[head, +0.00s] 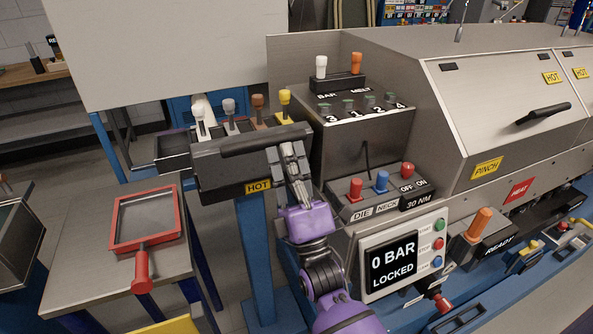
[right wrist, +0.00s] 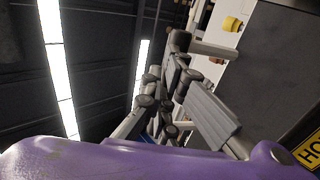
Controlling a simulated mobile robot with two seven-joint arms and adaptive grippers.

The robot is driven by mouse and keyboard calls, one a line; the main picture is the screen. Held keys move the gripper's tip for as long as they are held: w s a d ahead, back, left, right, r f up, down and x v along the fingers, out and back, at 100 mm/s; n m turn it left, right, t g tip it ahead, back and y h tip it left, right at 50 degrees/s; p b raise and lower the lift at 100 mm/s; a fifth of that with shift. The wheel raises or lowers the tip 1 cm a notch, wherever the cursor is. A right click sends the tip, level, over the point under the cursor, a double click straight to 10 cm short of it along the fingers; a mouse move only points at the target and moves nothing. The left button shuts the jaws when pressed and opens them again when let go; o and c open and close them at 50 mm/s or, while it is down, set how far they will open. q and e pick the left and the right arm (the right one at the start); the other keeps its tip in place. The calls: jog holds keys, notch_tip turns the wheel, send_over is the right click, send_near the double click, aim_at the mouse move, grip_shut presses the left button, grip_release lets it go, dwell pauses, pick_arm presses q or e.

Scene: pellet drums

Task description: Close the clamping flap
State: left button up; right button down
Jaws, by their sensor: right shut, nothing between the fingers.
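The likely clamping flap is the dark grey box front (head: 222,172) with a thick black bar (head: 262,138) along its top edge and a yellow HOT label. I cannot tell clearly how far it is open. My right gripper (head: 284,150) is shut and empty at the right end of this front, just below the bar; whether it touches is unclear. In the right wrist view the grey fingers (right wrist: 172,65) point up beside a dark panel (right wrist: 275,70) with a partly cut-off yellow label. My left gripper is not in view.
Levers with white, grey, brown and yellow knobs (head: 284,97) stand behind the bar. A control box with red and blue knobs (head: 381,181) and a screen reading 0 BAR LOCKED (head: 393,264) are at the right. A red-framed tray (head: 146,217) lies on the left table.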

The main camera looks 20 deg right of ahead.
aim_at(282, 134)
jog(key=shift+w+f+p+x, duration=0.1)
jog(key=shift+w+p+x, duration=0.1)
jog(key=shift+x, duration=0.85)
jog(key=shift+w+f+p+x, duration=0.1)
jog(key=shift+f+p+x, duration=0.05)
jog(key=shift+x, duration=0.95)
jog(key=shift+s+f, duration=0.1)
